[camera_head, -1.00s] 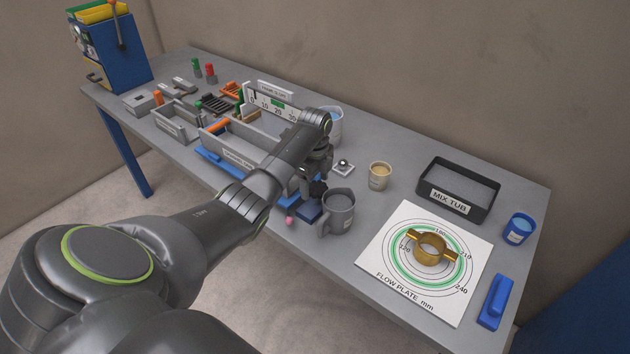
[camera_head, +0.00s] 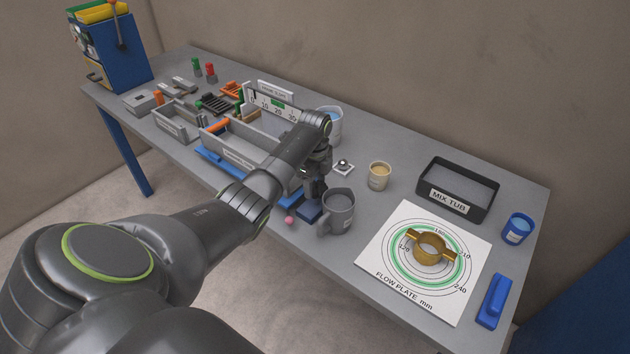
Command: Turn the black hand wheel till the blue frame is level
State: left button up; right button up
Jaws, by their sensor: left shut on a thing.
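The blue frame (camera_head: 222,166) runs low along the front of the table, under and beside a grey trough (camera_head: 262,142). More blue parts (camera_head: 309,211) show at its right end, below my gripper. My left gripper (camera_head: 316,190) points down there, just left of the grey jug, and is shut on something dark. The black hand wheel is mostly hidden by the gripper and forearm, so I cannot make out its outline. A white scale (camera_head: 272,106) with a green band stands behind the trough. Whether the frame is level cannot be told from here.
A grey jug (camera_head: 337,212) stands close to the right of my gripper. A beige cup (camera_head: 379,176), the black mix tub (camera_head: 458,190), a flow plate (camera_head: 380,262) with a brass ring (camera_head: 431,248), and a blue cup (camera_head: 517,229) lie further right.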

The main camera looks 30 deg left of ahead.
pick_arm(q)
jog(key=n+p, duration=0.2)
jog(key=shift+s+r+n, duration=0.1)
jog(key=shift+r+n, duration=0.05)
jog(key=shift+n, duration=0.15)
jog(key=shift+n+p, duration=0.85)
jog(key=shift+n, duration=0.45)
jog(key=o, duration=1)
jog(key=shift+c, duration=0.2)
notch_tip(320, 180, up, 13)
jog(key=b, duration=0.3)
notch_tip(320, 180, up, 4)
jog(key=p, duration=0.4)
send_over(315, 186)
jog(key=shift+s+r, duration=0.1)
jog(key=shift+s, duration=0.15)
